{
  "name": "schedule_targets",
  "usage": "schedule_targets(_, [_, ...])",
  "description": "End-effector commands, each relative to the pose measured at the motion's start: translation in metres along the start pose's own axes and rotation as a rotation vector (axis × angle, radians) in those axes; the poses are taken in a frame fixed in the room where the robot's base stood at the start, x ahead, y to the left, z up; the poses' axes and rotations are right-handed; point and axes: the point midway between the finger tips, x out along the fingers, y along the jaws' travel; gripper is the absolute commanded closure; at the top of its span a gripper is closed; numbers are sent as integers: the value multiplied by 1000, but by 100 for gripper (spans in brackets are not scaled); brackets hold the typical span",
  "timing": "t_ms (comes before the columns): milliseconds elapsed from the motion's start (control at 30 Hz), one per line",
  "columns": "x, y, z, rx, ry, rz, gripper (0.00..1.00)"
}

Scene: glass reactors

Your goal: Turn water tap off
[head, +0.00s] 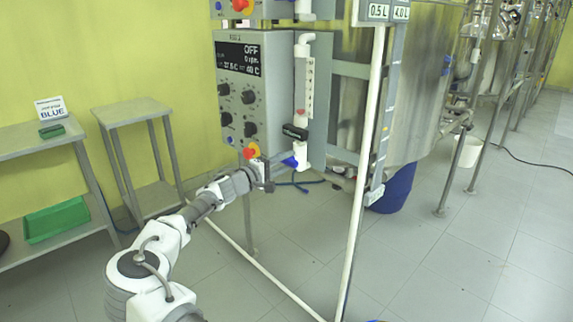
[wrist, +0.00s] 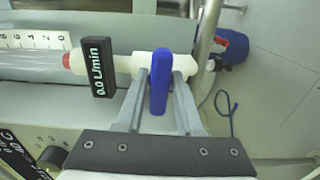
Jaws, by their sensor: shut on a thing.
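The handle stands across the white pipe (wrist: 150,65) there. A black flow display (wrist: 97,66) beside it reads 0.0 L/min. In the head view my gripper (head: 274,170) is at the tap, and its fingers are too small to make out.
The control panel (head: 240,92) with knobs and a red-yellow button shows OFF. A blue container (head: 397,188) is on the floor under the steel vessel. Side tables (head: 135,108) stand left; the right floor is mostly clear.

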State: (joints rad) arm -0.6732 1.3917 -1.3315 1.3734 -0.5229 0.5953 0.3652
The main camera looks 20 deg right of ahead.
Motion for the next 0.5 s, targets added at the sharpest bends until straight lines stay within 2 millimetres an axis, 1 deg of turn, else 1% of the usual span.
schedule_targets(333, [0,0,0,6,0,-1,100])
schedule_targets(367, [0,0,0,6,0,-1,62])
schedule_targets(400, [0,0,0,5,0,-1,55])
schedule_targets(467, [0,0,0,5,0,-1,44])
schedule_targets(500, [0,0,0,5,0,-1,43])
